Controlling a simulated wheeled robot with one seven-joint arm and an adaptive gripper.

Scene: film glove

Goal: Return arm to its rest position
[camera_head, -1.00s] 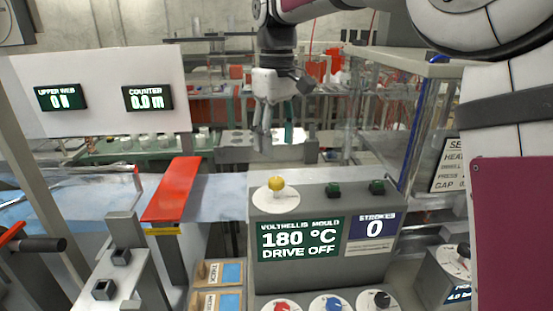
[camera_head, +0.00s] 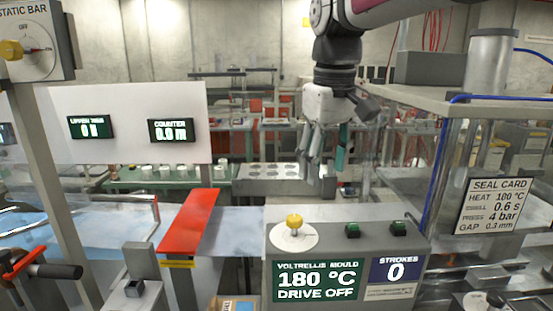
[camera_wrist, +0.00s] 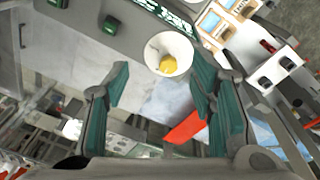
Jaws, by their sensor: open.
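My gripper (camera_head: 326,170) hangs from my arm in the upper middle of the head view, fingers pointing down, above and behind the grey control box (camera_head: 345,243). In the wrist view my gripper (camera_wrist: 160,85) has its two green-padded fingers spread wide, with nothing between them. A yellow knob (camera_head: 294,224) on a white dial stands on the control box. The same yellow knob (camera_wrist: 168,64) shows in the wrist view beyond the fingertips, apart from them.
A red bar (camera_head: 190,222) lies left of the box over a pale film web (camera_head: 75,235). A clear-walled press with a seal card (camera_head: 493,205) stands at right. A static bar dial (camera_head: 25,45) is at upper left. Open air surrounds the gripper.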

